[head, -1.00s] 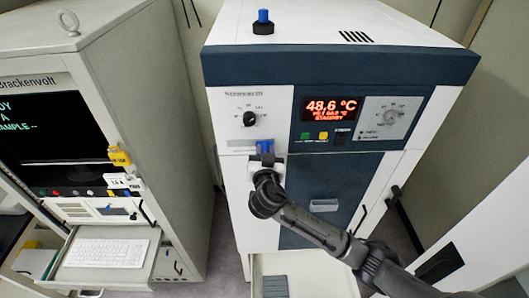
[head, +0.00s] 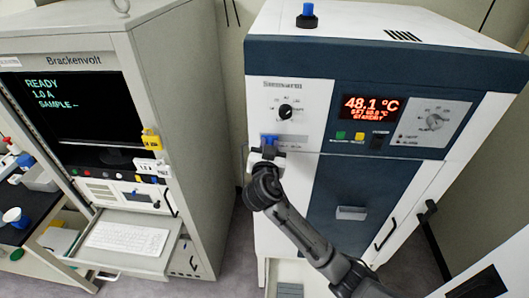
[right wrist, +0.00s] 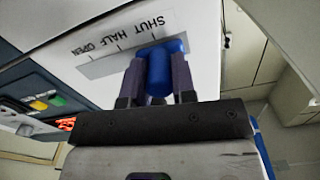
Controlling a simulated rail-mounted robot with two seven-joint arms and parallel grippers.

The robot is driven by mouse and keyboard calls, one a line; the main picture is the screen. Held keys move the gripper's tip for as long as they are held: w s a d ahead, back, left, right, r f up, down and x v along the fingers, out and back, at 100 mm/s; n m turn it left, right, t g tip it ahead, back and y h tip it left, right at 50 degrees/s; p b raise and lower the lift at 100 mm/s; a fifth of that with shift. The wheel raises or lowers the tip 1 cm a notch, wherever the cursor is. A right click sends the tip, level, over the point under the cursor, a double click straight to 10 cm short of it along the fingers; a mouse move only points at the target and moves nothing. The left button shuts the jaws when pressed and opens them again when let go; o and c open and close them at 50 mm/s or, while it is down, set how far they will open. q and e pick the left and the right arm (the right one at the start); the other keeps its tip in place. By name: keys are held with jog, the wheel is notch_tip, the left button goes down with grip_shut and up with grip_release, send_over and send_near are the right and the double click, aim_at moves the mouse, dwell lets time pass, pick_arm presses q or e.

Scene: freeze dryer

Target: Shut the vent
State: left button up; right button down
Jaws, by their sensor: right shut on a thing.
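The vent is a slider with a blue knob (head: 269,139) on the white front panel of the freeze dryer, below the black dial. My right gripper (head: 266,153) is at the knob. In the right wrist view, its two fingers (right wrist: 157,82) are shut on the blue knob (right wrist: 160,65), one on each side. The scale (right wrist: 115,40) there appears upside down, with marks SHUT, HALF and OPEN. The knob stands at the SHUT end of the scale. The gripper hides part of the slot. My left gripper is not in view.
The freeze dryer's display (head: 370,108) reads 48.1 °C, with green and yellow buttons below it. A black dial (head: 286,111) sits above the slider. A Brackenvolt cabinet (head: 165,120) with a screen and keyboard (head: 127,238) stands to the left, across a gap.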

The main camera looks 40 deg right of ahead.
jog(key=shift+a, duration=0.1)
jog(key=c, duration=1.3)
grip_release()
jog(key=shift+c, duration=0.2)
jog(key=shift+o, duration=1.4)
jog(key=shift+w+a, duration=0.1)
jog(key=shift+w, duration=0.05)
jog(key=shift+o, duration=0.7)
jog(key=shift+s+a, duration=0.15)
jog(key=shift+s, duration=0.1)
jog(key=b+v, duration=0.4)
jog(key=v, duration=0.9)
jog(key=shift+s, duration=0.1)
